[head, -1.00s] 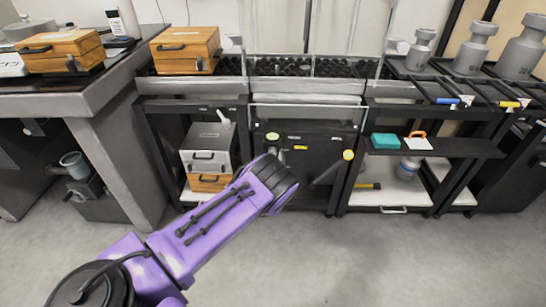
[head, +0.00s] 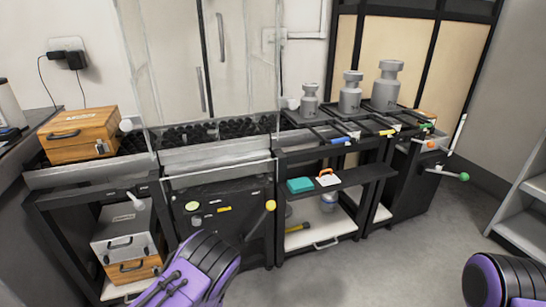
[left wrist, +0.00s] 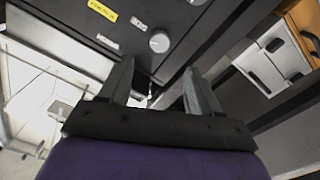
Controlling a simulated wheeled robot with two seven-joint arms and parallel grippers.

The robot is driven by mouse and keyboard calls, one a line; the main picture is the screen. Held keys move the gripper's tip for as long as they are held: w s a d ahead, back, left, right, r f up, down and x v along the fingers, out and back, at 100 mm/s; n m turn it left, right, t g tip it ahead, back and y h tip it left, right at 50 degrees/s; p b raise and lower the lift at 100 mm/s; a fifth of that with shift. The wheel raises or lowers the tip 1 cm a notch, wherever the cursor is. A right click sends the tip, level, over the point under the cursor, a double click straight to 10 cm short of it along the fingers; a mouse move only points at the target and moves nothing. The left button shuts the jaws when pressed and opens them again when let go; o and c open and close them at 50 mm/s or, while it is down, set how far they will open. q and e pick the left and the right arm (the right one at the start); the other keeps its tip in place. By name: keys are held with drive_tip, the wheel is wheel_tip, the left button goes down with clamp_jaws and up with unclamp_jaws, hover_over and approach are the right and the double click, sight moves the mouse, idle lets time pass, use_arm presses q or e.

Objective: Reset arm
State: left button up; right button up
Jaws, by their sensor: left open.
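My left gripper (left wrist: 157,90) shows in the left wrist view with its two grey fingers spread apart and nothing between them. Beyond the fingers is the dark front of the weighing cart (left wrist: 120,30) with a round light knob and a yellow label. In the head view my purple left arm (head: 190,275) comes in at the bottom, left of centre, in front of that cart (head: 250,225); its gripper is hidden there. Part of my purple right arm (head: 495,280) shows at the bottom right, and its gripper is out of view.
A wooden case (head: 80,138) sits on the left cart, with a grey case (head: 125,230) below it. Several grey weights (head: 350,92) stand on the right cart. A teal box (head: 300,185) lies on a shelf. Grey shelving (head: 525,210) stands far right. The floor (head: 370,275) between is clear.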

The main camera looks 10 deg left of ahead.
use_arm(q)
drive_tip(key=s+f+m+g+h, duration=0.1)
drive_tip(key=s+f+m+g, duration=0.3)
drive_tip(key=s, duration=0.6)
drive_tip(key=s+f+m+g+h, duration=0.1)
drive_tip(key=s+f+g+h, duration=0.15)
drive_tip(key=s+f, duration=0.55)
drive_tip(key=s+d+r+g+h, duration=0.1)
drive_tip(key=s+d+g, duration=0.2)
drive_tip(key=s, duration=0.7)
drive_tip(key=s+d+r+g+h, duration=0.1)
drive_tip(key=s+d+g, duration=0.15)
drive_tip(key=s, duration=0.65)
wheel_tip(320, 180, up, 21)
drive_tip(key=p, duration=2)
drive_tip(key=shift+s+d, duration=0.3)
drive_tip(key=shift+s, duration=0.1)
drive_tip(key=shift+c, duration=0.3)
